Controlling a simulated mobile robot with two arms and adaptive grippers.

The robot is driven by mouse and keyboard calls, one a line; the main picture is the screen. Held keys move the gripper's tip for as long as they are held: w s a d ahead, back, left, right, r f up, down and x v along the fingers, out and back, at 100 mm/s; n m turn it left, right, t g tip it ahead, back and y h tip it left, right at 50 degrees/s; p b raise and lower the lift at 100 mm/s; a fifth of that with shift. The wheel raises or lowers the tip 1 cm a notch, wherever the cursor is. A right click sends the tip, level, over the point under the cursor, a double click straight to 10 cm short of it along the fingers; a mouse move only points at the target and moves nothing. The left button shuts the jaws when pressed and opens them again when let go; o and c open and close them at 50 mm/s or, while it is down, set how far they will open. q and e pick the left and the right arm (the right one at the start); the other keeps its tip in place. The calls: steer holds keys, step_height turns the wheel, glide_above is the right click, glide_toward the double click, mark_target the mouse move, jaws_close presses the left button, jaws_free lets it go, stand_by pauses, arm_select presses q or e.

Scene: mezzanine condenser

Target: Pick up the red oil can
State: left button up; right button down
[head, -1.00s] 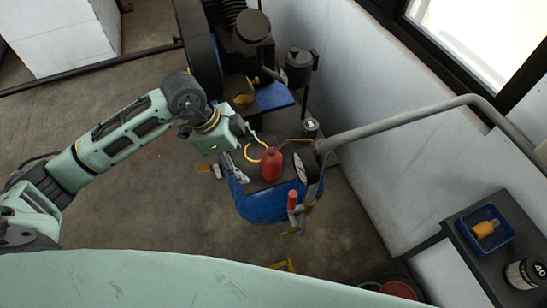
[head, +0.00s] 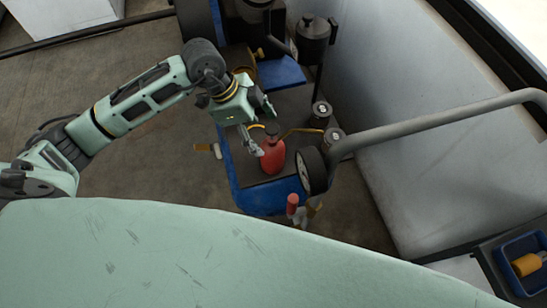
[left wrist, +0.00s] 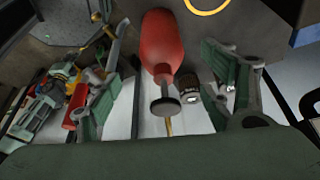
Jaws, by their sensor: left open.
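The red oil can (head: 272,156), with a dark cap and a thin brass spout, stands on the dark top of a blue-edged cart (head: 233,178). My left gripper (head: 262,127) is open right at the can, on its left and far side in the head view. In the left wrist view the red oil can (left wrist: 162,42) lies between the two spread fingers of my left gripper (left wrist: 165,90), with a visible gap to each finger. The can's cap points toward the palm. My right gripper is not in view.
A round black gauge (head: 311,170) and a grey curved handle (head: 430,122) stand close on the can's right. Small canisters (head: 321,114) are behind it. A red-handled tool (head: 292,204) is at the cart's near edge. Floor at left is clear.

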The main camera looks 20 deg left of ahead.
mark_target(265, 141)
arm_select(q)
steer(key=shift+d+f, duration=0.1)
steer(key=shift+f, duration=0.7)
steer(key=x, duration=0.6)
steer(key=shift+w+d+f+p, duration=0.1)
steer(key=shift+d+p, duration=0.05)
steer(key=shift+p, duration=0.2)
steer(key=shift+d+f, duration=0.1)
steer(key=shift+f, duration=0.25)
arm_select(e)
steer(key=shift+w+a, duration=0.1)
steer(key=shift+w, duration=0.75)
arm_select(q)
steer(key=shift+c, duration=0.3)
steer(key=shift+w+r, duration=0.1)
steer(key=c, duration=1.8)
